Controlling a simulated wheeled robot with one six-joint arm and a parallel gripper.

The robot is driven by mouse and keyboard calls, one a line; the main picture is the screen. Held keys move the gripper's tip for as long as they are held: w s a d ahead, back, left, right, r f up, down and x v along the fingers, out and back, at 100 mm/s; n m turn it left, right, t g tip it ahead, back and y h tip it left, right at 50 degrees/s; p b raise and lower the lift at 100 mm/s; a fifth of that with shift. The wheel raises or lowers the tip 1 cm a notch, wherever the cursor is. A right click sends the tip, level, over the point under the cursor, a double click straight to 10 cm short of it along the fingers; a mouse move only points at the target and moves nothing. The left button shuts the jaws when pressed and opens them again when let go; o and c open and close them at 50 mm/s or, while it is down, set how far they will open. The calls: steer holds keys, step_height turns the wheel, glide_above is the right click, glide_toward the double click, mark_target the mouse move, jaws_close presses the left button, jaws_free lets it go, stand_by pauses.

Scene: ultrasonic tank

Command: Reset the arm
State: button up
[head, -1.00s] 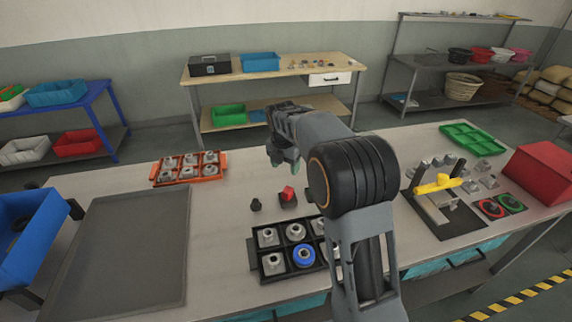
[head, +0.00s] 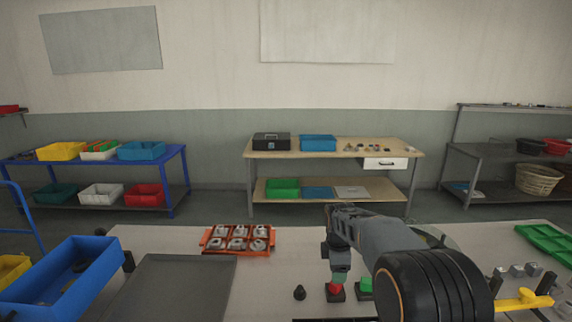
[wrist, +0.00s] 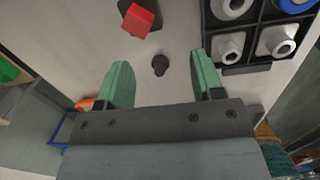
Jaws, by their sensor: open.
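My arm reaches over the grey worktable (head: 190,240) in the head view. My gripper (wrist: 163,82) shows in the wrist view with its two green fingers spread wide and nothing between them. In the head view my gripper (head: 338,275) is partly hidden by my own arm. Below and beyond the fingers in the wrist view, a small black knob (wrist: 160,65) stands on the table. A red block-shaped button (wrist: 138,20) on a dark base is near it. They also show in the head view, the black knob (head: 299,292) left of the red button (head: 335,292).
A black tray (wrist: 245,48) of metal parts is close on the wrist view's right. In the head view are an orange tray (head: 212,250) of parts, a green button (head: 365,285), a blue bin (head: 75,268), a yellow-handled clamp (head: 525,299) and a green tray (head: 540,240).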

steer(key=s+r+m+t, duration=0.2)
steer(key=s+m, duration=0.6)
steer(key=s, duration=0.4)
steer(key=s+d+r+m+t, duration=0.1)
steer(key=s+r+m, duration=0.3)
steer(key=s+m, duration=0.5)
steer(key=shift+s+d+t+y, duration=0.3)
steer(key=shift+s+t+y, duration=0.1)
steer(key=shift+s, duration=1.1)
